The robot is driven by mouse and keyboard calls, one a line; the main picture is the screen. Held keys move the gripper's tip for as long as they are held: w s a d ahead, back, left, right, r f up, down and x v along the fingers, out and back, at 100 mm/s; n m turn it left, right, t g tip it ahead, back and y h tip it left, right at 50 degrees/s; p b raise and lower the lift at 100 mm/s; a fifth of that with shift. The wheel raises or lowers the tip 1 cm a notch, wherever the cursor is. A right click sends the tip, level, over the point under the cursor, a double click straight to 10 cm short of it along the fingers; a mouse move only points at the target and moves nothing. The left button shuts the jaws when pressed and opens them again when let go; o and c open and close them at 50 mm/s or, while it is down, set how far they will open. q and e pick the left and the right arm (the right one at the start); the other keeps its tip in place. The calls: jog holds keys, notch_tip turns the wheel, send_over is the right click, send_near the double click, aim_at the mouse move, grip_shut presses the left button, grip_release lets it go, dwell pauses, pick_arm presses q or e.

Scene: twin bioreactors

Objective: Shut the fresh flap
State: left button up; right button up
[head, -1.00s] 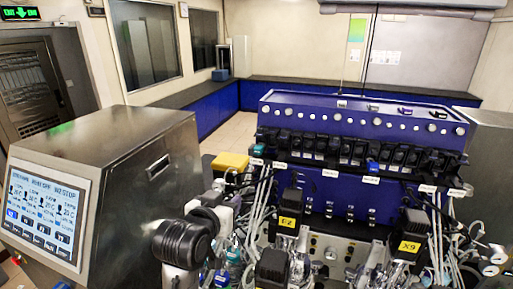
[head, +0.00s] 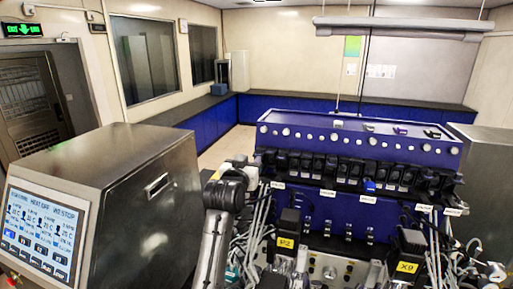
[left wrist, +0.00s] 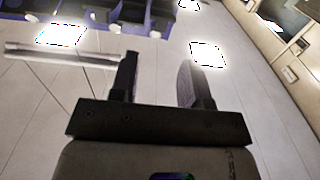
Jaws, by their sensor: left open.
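I cannot pick out the fresh flap with certainty. A row of black units (head: 350,172) with small white labels runs along the front of the blue bioreactor housing (head: 358,138), and one of them has a blue part. My left arm (head: 218,215) rises in front of the housing's left end in the head view; its fingertips are hard to make out there. In the left wrist view my left gripper (left wrist: 158,72) has its two dark fingers apart, with nothing between them. My right gripper is not in view.
A steel cabinet with a touch screen (head: 40,235) stands at the left, close to my left arm. Bundled tubes and yellow-tagged motors (head: 287,243) crowd the front of the bioreactors. A blue bench (head: 205,122) lines the back. The left wrist view shows pale panels and bright lights.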

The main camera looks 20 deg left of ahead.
aim_at(258, 152)
pick_arm(q)
jog(key=w+p, duration=0.1)
jog(key=w, duration=0.3)
jog(key=shift+w+r+p, duration=0.1)
jog(key=shift+w+p, duration=0.25)
jog(key=shift+p, duration=0.05)
jog(key=shift+w+d+p, duration=0.1)
jog(key=shift+w+p, duration=0.4)
jog(key=shift+w, duration=0.9)
jog(key=shift+c, duration=0.4)
jog(key=c, duration=0.5)
jog(key=shift+f+b, duration=0.3)
jog(key=shift+c, duration=0.2)
jog(key=t+b, duration=0.1)
jog(key=b, duration=0.2)
jog(key=f+t+b, duration=0.1)
jog(key=t+b, duration=0.1)
jog(key=b, duration=0.2)
jog(key=shift+s+f+t, duration=0.1)
jog(key=shift+f+t, duration=0.1)
jog(key=shift+t, duration=0.1)
jog(key=shift+r+t+b, duration=0.15)
jog(key=shift+t+b, duration=0.15)
jog(key=shift+b, duration=0.3)
